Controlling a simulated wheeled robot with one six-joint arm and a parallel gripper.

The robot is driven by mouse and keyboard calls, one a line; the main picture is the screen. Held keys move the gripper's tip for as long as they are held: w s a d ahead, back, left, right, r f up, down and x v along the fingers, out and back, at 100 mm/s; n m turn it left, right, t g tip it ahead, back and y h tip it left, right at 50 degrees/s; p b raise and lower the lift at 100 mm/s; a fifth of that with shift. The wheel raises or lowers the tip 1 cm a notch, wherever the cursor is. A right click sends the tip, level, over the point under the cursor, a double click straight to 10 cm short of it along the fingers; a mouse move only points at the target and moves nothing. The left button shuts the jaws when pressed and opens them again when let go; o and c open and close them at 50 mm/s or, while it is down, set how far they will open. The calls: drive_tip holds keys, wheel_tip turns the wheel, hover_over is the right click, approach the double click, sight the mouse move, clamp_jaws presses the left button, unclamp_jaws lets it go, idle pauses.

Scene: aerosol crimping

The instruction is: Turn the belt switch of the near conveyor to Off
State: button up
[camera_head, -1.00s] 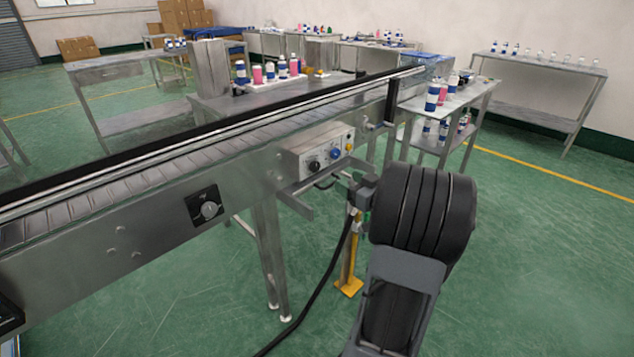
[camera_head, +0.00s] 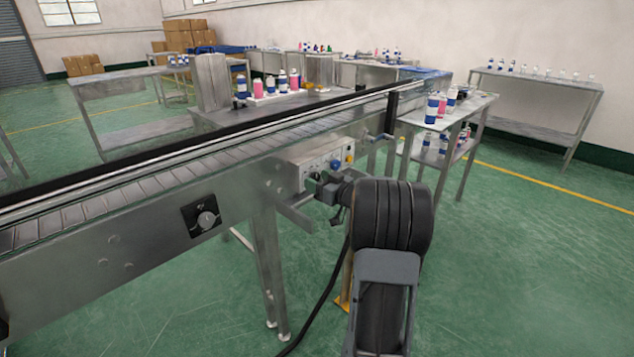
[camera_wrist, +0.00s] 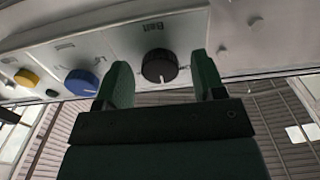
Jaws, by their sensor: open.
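The belt switch is a black round knob (camera_wrist: 160,66) on the control box (camera_head: 300,172) at the near conveyor's side. In the wrist view a label beside the knob reads "Belt", and a white mark on it points toward the picture bottom. My gripper (camera_wrist: 163,80) is open, with one green finger on each side of the knob; I cannot tell whether they touch it. In the head view my gripper (camera_head: 322,187) is at the box's front and hides the black knob. The near conveyor (camera_head: 120,240) runs diagonally across the picture.
A blue knob (camera_wrist: 82,82) and a yellow button (camera_wrist: 27,77) sit on the same panel. A separate rotary switch (camera_head: 207,219) is on the conveyor side. A metal bracket (camera_head: 292,213) juts out below the box. Green floor is clear at right.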

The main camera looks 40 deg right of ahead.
drive_tip(key=shift+w, duration=0.35)
drive_tip(key=c, duration=0.9)
drive_tip(key=shift+n, duration=0.3)
drive_tip(key=n+b, duration=0.3)
drive_tip(key=n, duration=0.1)
drive_tip(key=shift+f+n, duration=0.1)
drive_tip(key=shift+n, duration=0.3)
drive_tip(key=shift+n+b, duration=1.35)
drive_tip(key=shift+n, duration=0.85)
